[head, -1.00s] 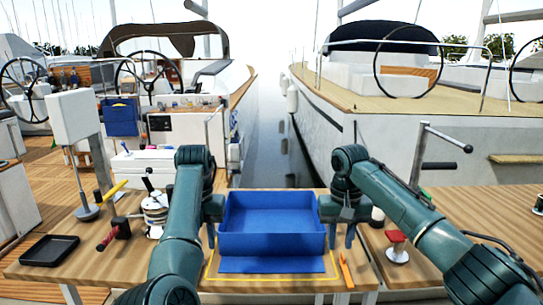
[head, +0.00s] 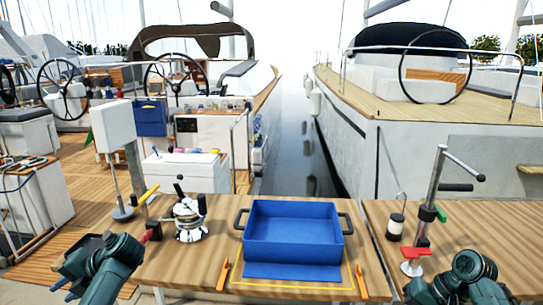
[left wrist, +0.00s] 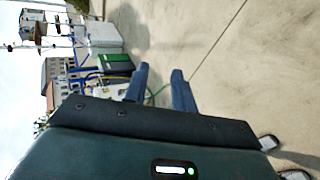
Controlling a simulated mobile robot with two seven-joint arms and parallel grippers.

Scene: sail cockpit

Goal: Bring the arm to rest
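My right arm (head: 458,282) is folded at the lower right of the head view, near the table's front edge. Its fingertips cannot be made out. The blue bin (head: 292,244) stands upright on the table inside a yellow outline, with both black handles free and no gripper touching it.
A chrome winch (head: 188,222) stands left of the bin. Orange tools (head: 223,275) lie at both sides of the outline. A red-topped stand (head: 413,262), a lantern (head: 396,226) and a steel post (head: 431,195) stand on the right. The table (head: 190,262) has bare wood at front left.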

